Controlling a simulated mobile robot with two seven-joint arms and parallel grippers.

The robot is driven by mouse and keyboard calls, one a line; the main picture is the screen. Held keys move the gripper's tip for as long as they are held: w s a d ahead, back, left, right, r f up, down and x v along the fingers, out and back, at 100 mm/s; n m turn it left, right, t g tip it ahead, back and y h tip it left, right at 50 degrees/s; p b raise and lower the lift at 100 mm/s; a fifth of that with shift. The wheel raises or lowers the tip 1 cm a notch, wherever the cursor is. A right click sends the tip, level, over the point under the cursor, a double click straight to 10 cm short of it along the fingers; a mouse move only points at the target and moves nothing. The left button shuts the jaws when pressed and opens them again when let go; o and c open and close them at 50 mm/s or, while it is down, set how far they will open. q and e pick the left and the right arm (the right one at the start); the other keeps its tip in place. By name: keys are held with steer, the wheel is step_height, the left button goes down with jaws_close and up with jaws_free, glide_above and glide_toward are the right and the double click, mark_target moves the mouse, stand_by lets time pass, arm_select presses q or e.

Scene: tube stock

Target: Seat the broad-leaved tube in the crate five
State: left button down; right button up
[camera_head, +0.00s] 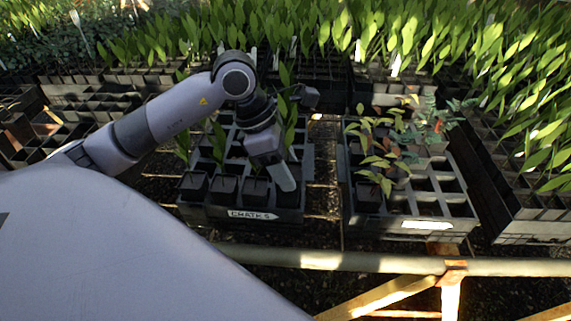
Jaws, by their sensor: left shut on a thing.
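The crate five (252,214) is a black gridded crate with a white "CRATE 5" label on its front wall. Dark square tubes stand in its front row, and a few leafy seedlings rise further back. Broad green leaves (289,122) rise beside the gripper and seem to belong to that tube. The tube's foot is at or in the front right cell; I cannot tell whether it is fully down. My right gripper is out of view.
A second crate (428,224) with reddish and green seedlings and several empty cells stands to the right, across a narrow gap. Dense leafy trays fill the back and far right (530,229). A pale rail (330,260) runs along the front.

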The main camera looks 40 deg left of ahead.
arm_select(q)
steer(key=shift+f+b, duration=1.85)
steer(key=shift+f, duration=0.2)
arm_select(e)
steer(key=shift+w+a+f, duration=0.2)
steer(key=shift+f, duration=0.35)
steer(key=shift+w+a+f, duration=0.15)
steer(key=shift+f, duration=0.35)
arm_select(q)
steer(key=shift+f, duration=0.15)
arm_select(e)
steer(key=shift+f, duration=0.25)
arm_select(q)
steer(key=shift+f+b, duration=0.15)
steer(key=shift+b, duration=0.2)
steer(key=shift+c, duration=1.7)
jaws_free()
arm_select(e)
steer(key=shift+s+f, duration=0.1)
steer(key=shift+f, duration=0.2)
